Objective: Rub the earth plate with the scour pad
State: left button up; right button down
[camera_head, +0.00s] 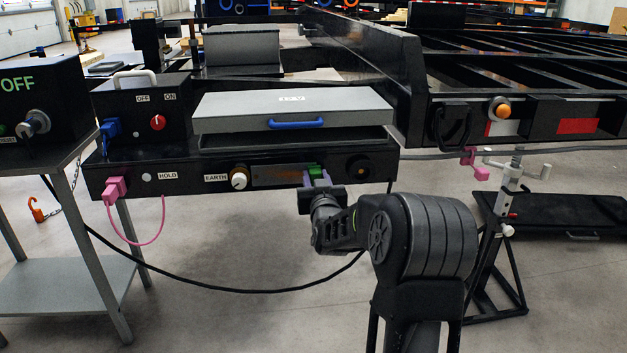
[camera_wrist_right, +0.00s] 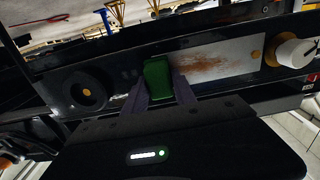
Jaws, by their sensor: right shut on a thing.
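The earth plate (camera_head: 280,175) is a flat metal strip with brown rust stains on the front of the black box, right of the EARTH label. It also shows in the right wrist view (camera_wrist_right: 215,60), with the rust patch near its middle. My right gripper (camera_head: 316,180) is shut on the green scour pad (camera_wrist_right: 157,79), also visible in the head view (camera_head: 314,171). The pad is at the end of the plate away from the white knob. It appears to be against or very close to the plate; I cannot tell if it touches. My left gripper is not in view.
A white EARTH knob (camera_head: 239,178) is left of the plate and a dark round socket (camera_head: 359,168) is right of it. A grey lid with a blue handle (camera_head: 296,123) is above. A pink cable (camera_head: 160,225) and black cable (camera_head: 230,288) hang below. A stand (camera_head: 500,220) is at right.

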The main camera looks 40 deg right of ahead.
aim_at(275, 173)
jog(key=shift+s+d, duration=0.15)
jog(key=shift+d, duration=0.05)
jog(key=shift+r, duration=0.1)
jog(key=shift+a, duration=0.1)
jog(key=shift+w+a, duration=1.2)
jog(key=shift+a, duration=0.2)
jog(key=shift+w+a+p, duration=0.15)
jog(key=shift+w+a, duration=0.4)
jog(key=shift+a, duration=0.15)
jog(key=shift+w+a+p, duration=0.15)
jog(key=shift+w+a, duration=0.35)
jog(key=shift+a, duration=0.2)
jog(key=shift+w+a+p, duration=0.3)
jog(key=shift+w+a, duration=0.75)
jog(key=shift+a, duration=0.25)
